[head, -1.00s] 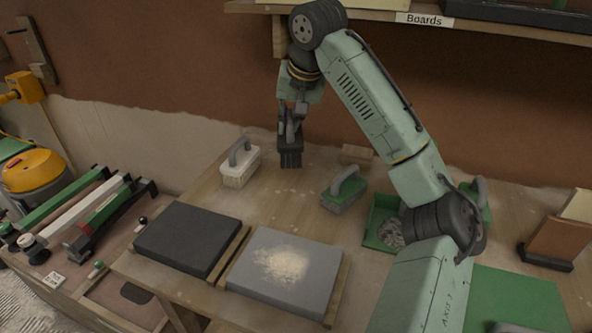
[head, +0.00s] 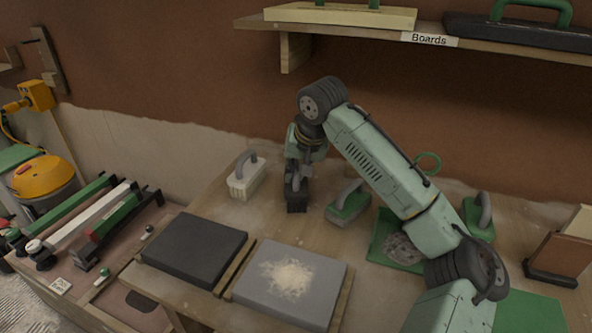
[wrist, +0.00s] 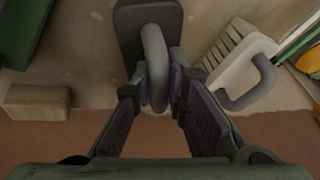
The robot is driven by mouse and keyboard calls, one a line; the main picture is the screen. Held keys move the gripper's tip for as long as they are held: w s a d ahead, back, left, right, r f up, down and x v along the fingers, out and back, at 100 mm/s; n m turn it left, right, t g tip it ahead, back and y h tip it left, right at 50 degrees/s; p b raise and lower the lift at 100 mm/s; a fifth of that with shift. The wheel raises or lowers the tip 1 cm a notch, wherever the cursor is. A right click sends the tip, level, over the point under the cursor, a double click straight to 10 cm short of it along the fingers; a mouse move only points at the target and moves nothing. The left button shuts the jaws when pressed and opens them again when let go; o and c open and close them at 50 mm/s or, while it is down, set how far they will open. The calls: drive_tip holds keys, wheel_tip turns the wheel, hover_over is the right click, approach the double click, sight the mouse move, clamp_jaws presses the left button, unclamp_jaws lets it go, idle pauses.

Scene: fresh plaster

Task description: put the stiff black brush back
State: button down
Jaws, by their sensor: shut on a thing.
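The stiff black brush (head: 296,198) has a dark block and a grey loop handle (wrist: 154,60). My gripper (head: 298,179) is shut on that handle from above; in the wrist view my gripper's fingers (wrist: 158,88) close on both sides of it. The brush hangs upright, low over the back of the bench, between a white brush and a green brush. I cannot tell whether its underside touches the wood. The bristles are mostly hidden.
The white brush (head: 246,178) stands close on the left, the green brush (head: 348,204) on the right. A black slab (head: 193,248) and a dusty grey slab (head: 290,284) lie in front. A green tray (head: 383,240) is partly behind my arm. The boards shelf (head: 350,30) is above.

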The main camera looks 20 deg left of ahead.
drive_tip(key=c, duration=1.6)
unclamp_jaws()
drive_tip(key=b+v, duration=0.1)
drive_tip(key=v, duration=1.1)
drive_tip(key=shift+b, duration=0.3)
